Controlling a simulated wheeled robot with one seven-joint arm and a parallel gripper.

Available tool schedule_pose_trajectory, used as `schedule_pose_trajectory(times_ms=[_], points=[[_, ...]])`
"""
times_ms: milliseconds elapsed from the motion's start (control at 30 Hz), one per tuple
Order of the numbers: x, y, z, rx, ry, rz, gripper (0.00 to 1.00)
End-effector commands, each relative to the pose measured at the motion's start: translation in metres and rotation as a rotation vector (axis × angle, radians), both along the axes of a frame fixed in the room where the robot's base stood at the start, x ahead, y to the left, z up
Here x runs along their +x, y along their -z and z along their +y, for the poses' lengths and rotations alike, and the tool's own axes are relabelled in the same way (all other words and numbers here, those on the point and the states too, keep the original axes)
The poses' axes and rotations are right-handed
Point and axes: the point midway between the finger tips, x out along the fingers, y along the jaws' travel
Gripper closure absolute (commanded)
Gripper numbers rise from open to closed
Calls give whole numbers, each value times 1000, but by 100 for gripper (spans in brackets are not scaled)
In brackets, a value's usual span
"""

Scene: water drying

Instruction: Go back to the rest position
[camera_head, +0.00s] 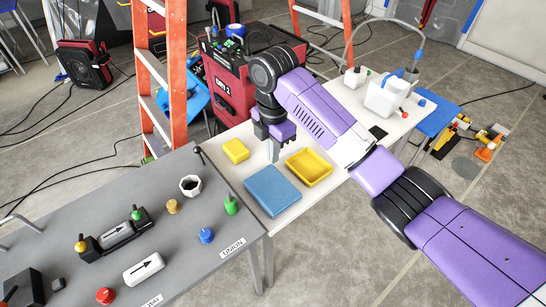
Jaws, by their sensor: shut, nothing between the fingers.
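My gripper (273,154) hangs at the end of my purple and black arm, pointing down over the white table (288,217). It is shut and holds nothing. A yellow sponge-like block (236,151) lies to its left. A blue flat pad (271,191) lies below it in the picture, close to the fingertips. A yellow tray (310,167) sits to its right and looks empty. Whether the fingertips touch the table is hard to tell.
An orange ladder (160,80) and a red cabinet (225,85) stand behind. White containers (386,97) stand at the white table's far right end.

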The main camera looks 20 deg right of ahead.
Motion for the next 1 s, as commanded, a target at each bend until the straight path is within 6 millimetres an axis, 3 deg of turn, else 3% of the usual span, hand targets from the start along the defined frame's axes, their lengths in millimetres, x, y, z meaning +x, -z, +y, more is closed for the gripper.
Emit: schedule_pose_trajectory(times_ms=[433, 567, 700, 800, 1000], points=[[0, 0, 0, 1, 17, -1, 100], [20, -2, 8, 39, 114, -84, 100], [64, -28, 27, 137, 244, -288, 100], [85, -40, 46, 254, 342, -415, 100], [99, -54, 93, 566, 546, -601, 100]])
